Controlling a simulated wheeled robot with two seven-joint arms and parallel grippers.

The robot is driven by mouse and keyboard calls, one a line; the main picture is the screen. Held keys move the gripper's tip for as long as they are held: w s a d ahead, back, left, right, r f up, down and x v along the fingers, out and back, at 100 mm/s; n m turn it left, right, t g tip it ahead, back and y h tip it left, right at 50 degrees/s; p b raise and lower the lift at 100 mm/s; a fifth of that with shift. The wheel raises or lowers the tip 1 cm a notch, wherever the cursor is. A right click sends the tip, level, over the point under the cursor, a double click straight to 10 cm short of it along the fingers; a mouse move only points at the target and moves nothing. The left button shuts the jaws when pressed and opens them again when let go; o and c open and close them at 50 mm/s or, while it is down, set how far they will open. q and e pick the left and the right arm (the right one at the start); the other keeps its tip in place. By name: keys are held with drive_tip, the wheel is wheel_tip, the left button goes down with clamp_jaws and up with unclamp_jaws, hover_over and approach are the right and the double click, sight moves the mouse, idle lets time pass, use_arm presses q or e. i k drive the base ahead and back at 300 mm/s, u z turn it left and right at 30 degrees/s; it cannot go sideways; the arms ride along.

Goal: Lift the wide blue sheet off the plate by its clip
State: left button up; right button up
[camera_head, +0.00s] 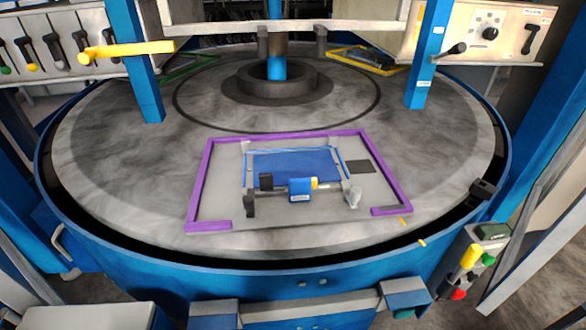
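A wide blue sheet (297,165) lies flat on a grey plate (225,165) on the round table. A thin lighter blue edging runs along its sides and far edge. At the sheet's near edge sits a blue block with a yellow end (300,190), which looks like the clip. Its exact hold on the sheet is too small to tell. A small black block (266,181) stands just left of it. Neither of my grippers shows in this view.
A purple frame (204,175), open at the front, surrounds the plate. A black post (249,205) and a grey post (353,197) flank the clip. A dark square (360,166) lies right. Blue columns (432,55) and a central hub (277,83) stand behind. Bare table lies left and right.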

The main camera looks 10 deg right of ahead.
sight(273, 170)
drive_tip(key=u, duration=0.6)
drive_tip(key=k, duration=1.25)
drive_tip(key=z, duration=0.15)
